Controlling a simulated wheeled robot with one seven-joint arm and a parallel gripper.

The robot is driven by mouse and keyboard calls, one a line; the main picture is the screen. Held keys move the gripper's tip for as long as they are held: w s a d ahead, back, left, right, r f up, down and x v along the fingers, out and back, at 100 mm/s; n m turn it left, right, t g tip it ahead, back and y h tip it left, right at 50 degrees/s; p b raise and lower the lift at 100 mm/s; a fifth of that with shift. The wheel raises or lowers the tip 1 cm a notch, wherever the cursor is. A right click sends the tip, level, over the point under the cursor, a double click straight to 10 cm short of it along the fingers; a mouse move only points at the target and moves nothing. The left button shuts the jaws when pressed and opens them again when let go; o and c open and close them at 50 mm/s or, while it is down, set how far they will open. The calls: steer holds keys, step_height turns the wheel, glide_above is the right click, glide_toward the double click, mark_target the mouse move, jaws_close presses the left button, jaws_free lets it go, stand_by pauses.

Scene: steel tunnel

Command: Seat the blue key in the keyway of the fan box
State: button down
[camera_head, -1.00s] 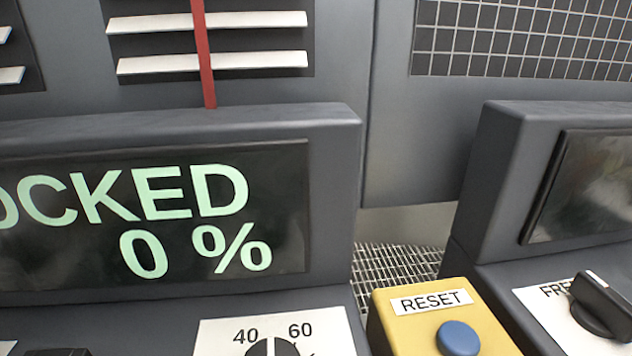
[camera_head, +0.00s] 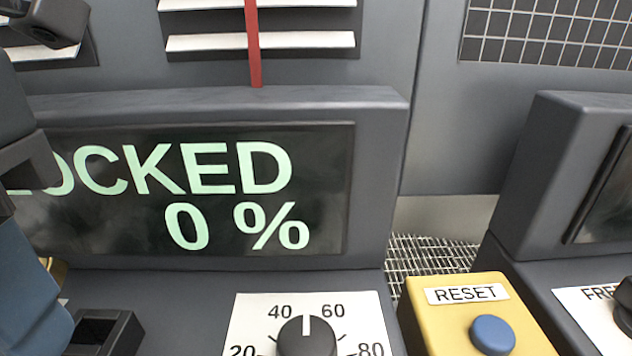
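The fan box's dark display (camera_head: 330,180) reads "LOCKED 0 %", its first letter partly hidden. Dark parts of my gripper (camera_head: 25,165) enter at the left edge, in front of the display's left end. Both fingertips do not show clearly. Below them is a blue piece (camera_head: 30,300), cut off by the left edge, with a bit of brass colour behind it; it may be the blue key, but I cannot tell whether it is held. A black open-topped block (camera_head: 105,330) stands on the panel right of the blue piece. I cannot tell whether it has the keyway.
A dial (camera_head: 306,338) on a white scale points between 40 and 60. A yellow box with a blue RESET button (camera_head: 492,335) stands to its right. Another console (camera_head: 560,170) is at the right. A red strip (camera_head: 254,45) hangs before white slats.

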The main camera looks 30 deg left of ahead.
steer(key=shift+f, duration=2.1)
steer(key=shift+f+b, duration=0.25)
steer(key=shift+b, duration=0.2)
steer(key=c, duration=1)
jaws_free()
steer(key=shift+r, duration=0.1)
steer(key=shift+r+p, duration=0.15)
steer(key=shift+p, duration=0.4)
steer(key=shift+r, duration=0.2)
steer(key=r, duration=0.7)
steer(key=shift+a+b, duration=0.3)
steer(key=shift+b, duration=0.1)
steer(key=shift+w, duration=0.1)
